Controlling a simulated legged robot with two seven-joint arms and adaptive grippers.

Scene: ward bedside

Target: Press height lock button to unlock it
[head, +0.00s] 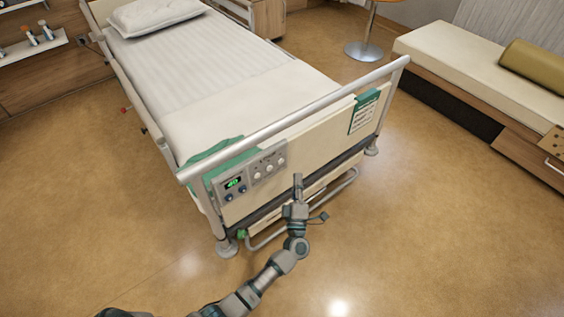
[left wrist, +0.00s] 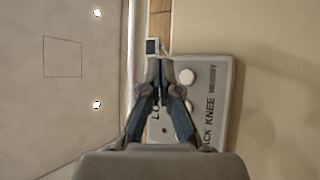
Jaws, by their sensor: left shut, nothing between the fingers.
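The lock panel (head: 268,158) is a grey plate with round white buttons on the bed's footboard. In the left wrist view the panel (left wrist: 222,85) is turned sideways, with labels reading BACK, KNEE and HEIGHT. A round white button (left wrist: 187,77) lies level with the HEIGHT label, which makes it the height lock button; in the head view it is the rightmost button (head: 281,161). My left gripper (head: 297,178) is shut and empty, in front of the footboard and right of the panel. In the wrist view its fingertips (left wrist: 160,65) appear beside the height button, apart from it. My right gripper is out of view.
A control box with a green lit display (head: 233,183) sits left of the lock panel. The bed rail (head: 300,118) runs above. A green-headed card (head: 364,110) hangs on the footboard's right. Open floor lies in front; a bench (head: 480,80) stands at right.

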